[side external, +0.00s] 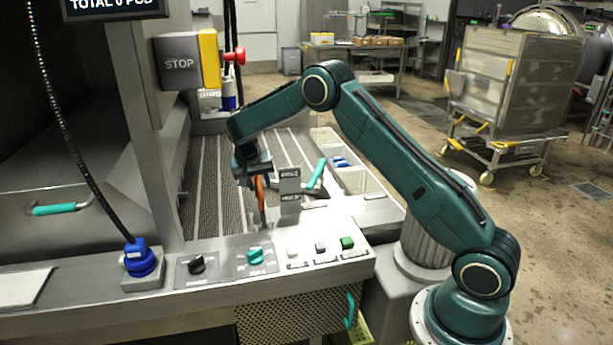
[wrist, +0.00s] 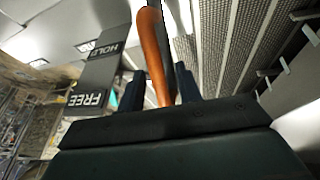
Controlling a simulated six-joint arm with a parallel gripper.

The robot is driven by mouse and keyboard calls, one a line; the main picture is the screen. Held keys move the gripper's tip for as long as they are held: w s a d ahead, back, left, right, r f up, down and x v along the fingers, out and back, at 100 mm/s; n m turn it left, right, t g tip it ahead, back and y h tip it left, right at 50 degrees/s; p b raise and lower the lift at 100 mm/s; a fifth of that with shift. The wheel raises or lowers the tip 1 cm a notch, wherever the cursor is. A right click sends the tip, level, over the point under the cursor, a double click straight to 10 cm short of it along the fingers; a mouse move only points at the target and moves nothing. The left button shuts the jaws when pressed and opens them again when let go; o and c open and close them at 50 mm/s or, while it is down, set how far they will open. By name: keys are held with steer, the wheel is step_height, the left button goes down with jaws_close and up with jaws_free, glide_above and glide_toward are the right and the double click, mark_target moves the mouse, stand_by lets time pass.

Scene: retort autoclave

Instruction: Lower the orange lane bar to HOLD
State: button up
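The orange lane bar (side external: 261,192) stands near upright under my gripper in the side view, close to the left of a grey label post (side external: 290,184). In the wrist view the orange bar (wrist: 154,55) runs between my two dark fingers. My gripper (wrist: 158,92) is around the bar, with a narrow gap showing on each side, so it looks open. In the side view my gripper (side external: 254,180) points down at the bar's upper part. The label plate (wrist: 96,78) reads HOLD and FREE in the wrist view. The bar's lower end is hidden there by my gripper.
Striped conveyor lanes (side external: 212,185) lie behind the bar. The front panel carries a black knob (side external: 197,264), a teal knob (side external: 256,255) and a green button (side external: 347,242). A teal-handled tool (side external: 316,174) lies right of the post, beside a white bin (side external: 352,178).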

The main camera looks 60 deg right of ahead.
steer(key=shift+c, duration=0.2)
jaws_close()
steer(key=shift+w+d+f+g+y, duration=1)
steer(key=shift+d+f+g+y, duration=0.05)
steer(key=shift+f+g+y, duration=0.05)
steer(key=shift+w+d+f, duration=0.1)
steer(key=shift+f, duration=0.05)
steer(key=shift+f+y, duration=0.15)
steer(key=shift+y, duration=0.15)
steer(key=shift+o, duration=0.2)
jaws_free()
